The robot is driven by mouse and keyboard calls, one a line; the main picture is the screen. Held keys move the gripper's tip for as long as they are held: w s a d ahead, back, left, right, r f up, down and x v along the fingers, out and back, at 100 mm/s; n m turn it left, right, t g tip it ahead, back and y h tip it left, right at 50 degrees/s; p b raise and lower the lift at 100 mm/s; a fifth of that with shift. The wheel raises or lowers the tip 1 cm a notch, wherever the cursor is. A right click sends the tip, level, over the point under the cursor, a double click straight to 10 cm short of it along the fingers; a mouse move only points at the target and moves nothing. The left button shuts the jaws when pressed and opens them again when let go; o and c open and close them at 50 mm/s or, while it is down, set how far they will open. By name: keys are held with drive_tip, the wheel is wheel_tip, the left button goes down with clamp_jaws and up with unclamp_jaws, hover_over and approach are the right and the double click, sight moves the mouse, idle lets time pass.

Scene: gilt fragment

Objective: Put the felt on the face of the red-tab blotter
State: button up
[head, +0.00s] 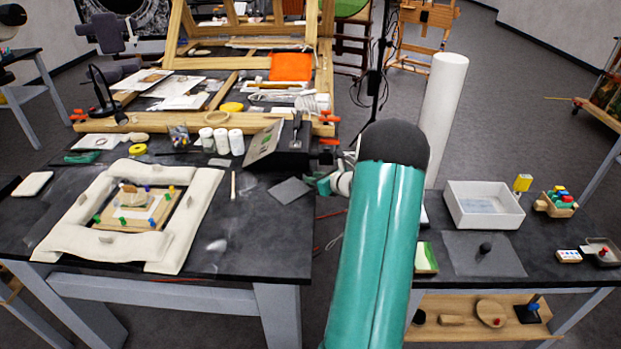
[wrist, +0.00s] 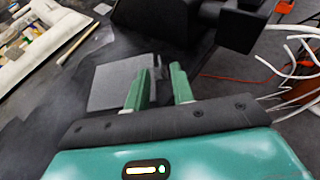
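A flat grey square (head: 290,191), which could be the felt, lies on the black table near its right edge. It also shows in the wrist view (wrist: 113,87), just beyond and left of my fingers. My gripper (wrist: 162,92) is open, its two green fingers apart with nothing seen between them. In the head view my gripper (head: 323,184) is partly hidden behind my arm, right of the square. I cannot make out a red-tab blotter for certain. A small tray with a red knob (head: 603,253) sits at the far right.
A black stand with a slanted panel (head: 263,143) is close behind the grey square. Padded cream bolsters (head: 190,228) surround a wooden frame on the left. The right table holds a white tray (head: 485,206) and a dark sheet (head: 463,262) with a black knob. Loose cables (wrist: 300,60) hang at right.

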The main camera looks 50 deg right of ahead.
drive_tip(key=v, duration=0.9)
drive_tip(key=w+a+r+n+g+y, duration=0.15)
drive_tip(key=a+r+n, duration=0.35)
drive_tip(key=a, duration=0.6)
drive_tip(key=w+a+r+n+g+y, duration=0.1)
drive_tip(key=a+r+n+g+y, duration=0.15)
drive_tip(key=a+n, duration=0.65)
drive_tip(key=w+a+r+n+g+y, duration=0.2)
drive_tip(key=a+r+n, duration=0.25)
drive_tip(key=a, duration=0.85)
drive_tip(key=s+a+r+n+g+h, duration=0.1)
drive_tip(key=s+a+r+n+h, duration=0.1)
drive_tip(key=s+a+n, duration=0.6)
drive_tip(key=s+a+r+n+h, duration=0.2)
drive_tip(key=s+a+r+n, duration=0.1)
drive_tip(key=s+a+n, duration=0.4)
drive_tip(key=s+n, duration=0.2)
drive_tip(key=n, duration=0.1)
drive_tip(key=shift+s+a+n+g+h, duration=0.15)
drive_tip(key=shift+a+n+g+h, duration=0.15)
drive_tip(key=shift+a+n+g, duration=0.1)
